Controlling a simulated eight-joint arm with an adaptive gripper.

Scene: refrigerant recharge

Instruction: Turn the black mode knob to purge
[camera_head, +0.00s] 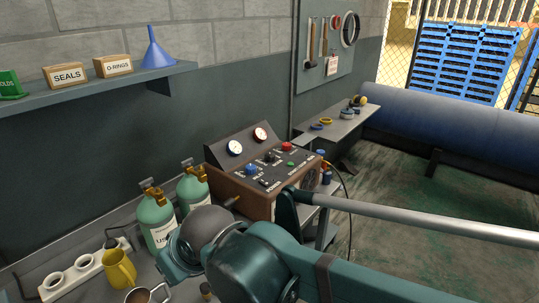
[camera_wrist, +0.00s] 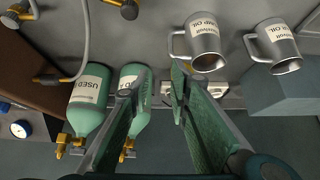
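The brown recharge machine (camera_head: 245,203) stands on the bench in the head view. Its sloped dark panel carries a small black knob (camera_head: 269,157) between a blue knob (camera_head: 250,169) and a red knob (camera_head: 286,146). The black knob's pointer direction and the labels are too small to read. My gripper (camera_wrist: 157,80) is open in the wrist view, its two green-padded fingers apart with nothing held between them. It is away from the panel, over the bench area with bottles and mugs. In the head view I cannot make out its fingers behind my arm.
Two green refrigerant bottles (camera_head: 157,218) (camera_head: 192,186) stand left of the machine. Metal mugs (camera_wrist: 206,46) (camera_wrist: 278,46) and a yellow jug (camera_head: 119,268) are nearby. A shelf (camera_head: 100,92) hangs above. A side bench (camera_head: 340,128) and a blue tank (camera_head: 440,122) are at the right.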

